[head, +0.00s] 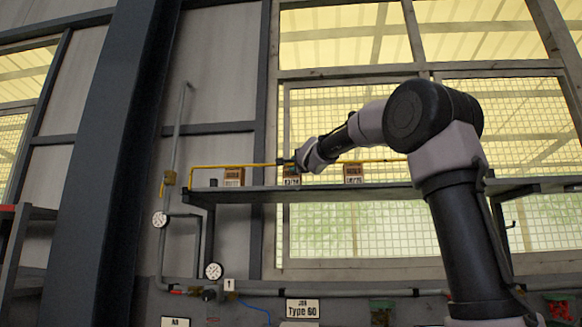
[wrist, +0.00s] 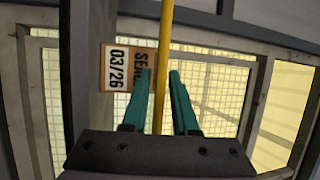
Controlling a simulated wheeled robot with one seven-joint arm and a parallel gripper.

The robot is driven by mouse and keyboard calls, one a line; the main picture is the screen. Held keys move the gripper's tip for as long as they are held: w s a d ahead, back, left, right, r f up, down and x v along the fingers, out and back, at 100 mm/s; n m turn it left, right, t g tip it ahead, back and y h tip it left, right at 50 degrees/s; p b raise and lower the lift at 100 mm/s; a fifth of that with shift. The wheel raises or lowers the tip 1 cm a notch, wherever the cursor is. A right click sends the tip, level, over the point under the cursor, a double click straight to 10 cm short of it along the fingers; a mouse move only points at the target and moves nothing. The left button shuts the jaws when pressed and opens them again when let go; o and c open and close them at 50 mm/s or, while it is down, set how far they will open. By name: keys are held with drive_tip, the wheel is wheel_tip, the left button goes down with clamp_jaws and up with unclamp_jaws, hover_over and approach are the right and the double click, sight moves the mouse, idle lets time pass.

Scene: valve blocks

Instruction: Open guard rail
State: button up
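The guard rail is a thin yellow bar (head: 235,166) running level above the front of a dark shelf, with its left end bent down to the shelf. My gripper (head: 290,162) is at the middle of this bar. In the wrist view the yellow rail (wrist: 162,45) runs between the two teal fingers of my gripper (wrist: 160,75). The fingers are apart, one on each side of the rail, with narrow gaps visible. The rail's lower part is hidden behind the gripper body.
Brown labelled boxes (head: 234,177) (head: 353,173) stand on the shelf (head: 330,194); another box (wrist: 118,68) is beside the fingers. Pipes with gauges (head: 213,271) are at lower left. A thick dark column (head: 110,150) stands left. A mesh window is behind.

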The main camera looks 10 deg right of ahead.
drive_tip(key=shift+x, duration=0.95)
drive_tip(key=shift+d, duration=0.1)
clamp_jaws()
idle(0.8)
